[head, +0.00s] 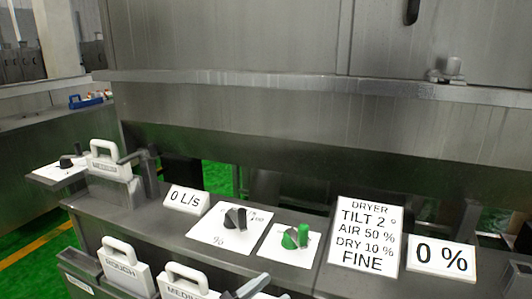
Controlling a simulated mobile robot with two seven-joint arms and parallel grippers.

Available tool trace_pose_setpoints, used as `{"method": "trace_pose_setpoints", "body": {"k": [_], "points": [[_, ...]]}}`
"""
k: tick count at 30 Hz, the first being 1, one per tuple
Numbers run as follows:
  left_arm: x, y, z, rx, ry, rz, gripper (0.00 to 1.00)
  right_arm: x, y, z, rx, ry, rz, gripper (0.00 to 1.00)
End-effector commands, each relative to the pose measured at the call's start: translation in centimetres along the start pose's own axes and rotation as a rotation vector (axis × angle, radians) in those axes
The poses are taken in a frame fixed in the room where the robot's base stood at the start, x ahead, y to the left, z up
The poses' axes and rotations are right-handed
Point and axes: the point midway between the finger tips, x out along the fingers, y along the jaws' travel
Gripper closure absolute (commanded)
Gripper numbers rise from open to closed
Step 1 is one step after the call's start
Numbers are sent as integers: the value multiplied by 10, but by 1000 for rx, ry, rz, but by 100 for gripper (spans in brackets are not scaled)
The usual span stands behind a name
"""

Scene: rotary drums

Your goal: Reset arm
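The task names no object, and neither of my grippers can be made out in the head view. A grey counter (95,205) runs across the front with a control panel on it. A black knob (236,218) sits on a white plate marked with a percent sign. A green knob (296,237) sits on the white plate to its right. A small dark and grey part (246,288) shows at the bottom edge, cut off, and I cannot tell what it is.
A sign (363,236) reads DRYER, TILT 2°, AIR 50 %, DRY 10 %, FINE. Displays read 0 L/s (186,199) and 0 % (442,259). White-handled blocks (112,165) stand at the left, one labelled ROUGH (125,268). A large metal machine (240,100) fills the back.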

Motion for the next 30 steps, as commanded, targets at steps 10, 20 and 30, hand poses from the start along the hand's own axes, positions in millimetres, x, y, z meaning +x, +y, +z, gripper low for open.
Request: {"method": "trace_pose_setpoints", "body": {"k": [10,20,30], "points": [[-140,-21,69,-82,-271,-533,46,-1,0,-1,0,-1,0,57],[-284,23,121,-168,-720,-722,46,-2,0,-1,0,-2,0,57],[-320,43,128,-194,-848,-719,46,-2,0,-1,0,-2,0,57]]}}
